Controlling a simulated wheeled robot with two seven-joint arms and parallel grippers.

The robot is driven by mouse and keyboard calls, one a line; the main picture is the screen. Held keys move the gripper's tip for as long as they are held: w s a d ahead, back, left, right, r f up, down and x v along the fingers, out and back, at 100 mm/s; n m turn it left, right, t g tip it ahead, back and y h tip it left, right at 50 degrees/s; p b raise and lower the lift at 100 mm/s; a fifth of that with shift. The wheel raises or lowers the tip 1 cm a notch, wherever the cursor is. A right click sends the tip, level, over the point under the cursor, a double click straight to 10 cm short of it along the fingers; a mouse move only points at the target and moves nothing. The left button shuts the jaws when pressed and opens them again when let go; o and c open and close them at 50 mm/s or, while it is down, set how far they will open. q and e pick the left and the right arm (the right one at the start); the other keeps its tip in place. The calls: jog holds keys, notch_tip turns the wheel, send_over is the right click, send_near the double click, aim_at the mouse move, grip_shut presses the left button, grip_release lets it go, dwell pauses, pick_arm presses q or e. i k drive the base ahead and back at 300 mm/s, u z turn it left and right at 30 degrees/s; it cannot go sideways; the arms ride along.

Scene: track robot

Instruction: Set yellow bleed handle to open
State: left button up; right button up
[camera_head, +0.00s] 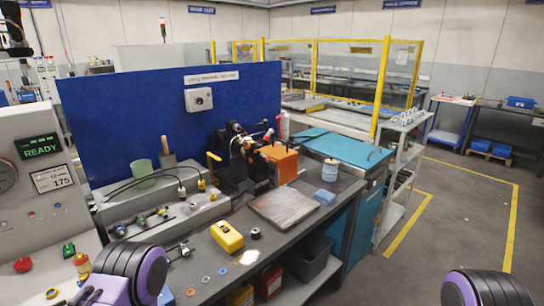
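A small yellow L-shaped lever (213,158) stands at the left side of the black machine (245,160) on the bench. A small yellow fitting (201,185) sits on the grey block to its left. I cannot tell for sure which of these is the bleed handle, nor its setting. My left arm shows only as a black and purple link at the lower left. My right arm shows only as a similar link at the lower right, well away from the bench. Neither gripper's fingers show.
A control panel (38,235) with a green READY display stands at the left. A yellow case (227,236), a metal plate (283,208) and an orange block (279,163) are on the bench. A blue panel (140,110) stands behind. The floor at the right is clear.

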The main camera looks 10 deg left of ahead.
aim_at(209, 154)
jog(key=z, duration=1)
jog(key=i, duration=1.95)
jog(key=u, duration=1.75)
